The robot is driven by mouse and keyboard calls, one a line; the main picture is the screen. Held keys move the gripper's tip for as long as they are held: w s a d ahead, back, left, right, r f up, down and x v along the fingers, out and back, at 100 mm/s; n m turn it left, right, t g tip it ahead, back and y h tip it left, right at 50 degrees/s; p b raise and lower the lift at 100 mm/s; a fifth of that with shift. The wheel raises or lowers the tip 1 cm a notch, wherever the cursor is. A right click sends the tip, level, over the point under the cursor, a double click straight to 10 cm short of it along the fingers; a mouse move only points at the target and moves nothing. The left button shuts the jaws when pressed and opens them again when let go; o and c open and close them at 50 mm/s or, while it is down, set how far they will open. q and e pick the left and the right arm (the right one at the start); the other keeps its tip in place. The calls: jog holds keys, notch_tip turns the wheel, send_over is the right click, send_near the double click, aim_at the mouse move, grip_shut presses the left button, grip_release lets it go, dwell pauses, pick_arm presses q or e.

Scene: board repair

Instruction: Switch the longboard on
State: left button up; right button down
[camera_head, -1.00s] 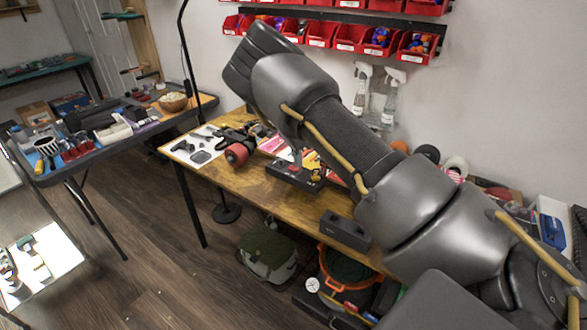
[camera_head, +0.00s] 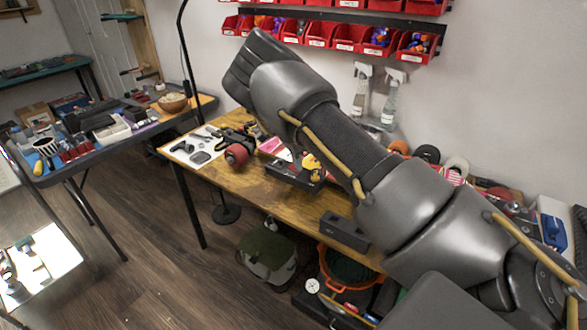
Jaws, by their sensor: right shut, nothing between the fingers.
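The longboard (camera_head: 233,138) seems to be the dark shape with a red wheel (camera_head: 237,154) on the wooden table. Its far part and its switch cannot be made out. My right arm crosses the view from the lower right and hides part of the table. My right gripper (camera_head: 297,151) shows only as a small part below the arm, above a black box (camera_head: 285,176) on the table. It is shut and empty. Whether it touches anything cannot be told. My left gripper is not in view.
A small yellow object (camera_head: 311,166) lies by the black box. A dark block (camera_head: 344,231) sits at the table's front edge. A white sheet with tools (camera_head: 197,147) lies at the left end. Spray bottles (camera_head: 388,103) and red bins (camera_head: 347,38) are behind.

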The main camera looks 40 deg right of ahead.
notch_tip(320, 180, up, 2)
jog(key=shift+a+r+p, duration=0.1)
jog(key=shift+r+p, duration=0.05)
jog(key=shift+p, duration=0.8)
jog(key=shift+r+p, duration=1.9)
jog(key=shift+r, duration=0.5)
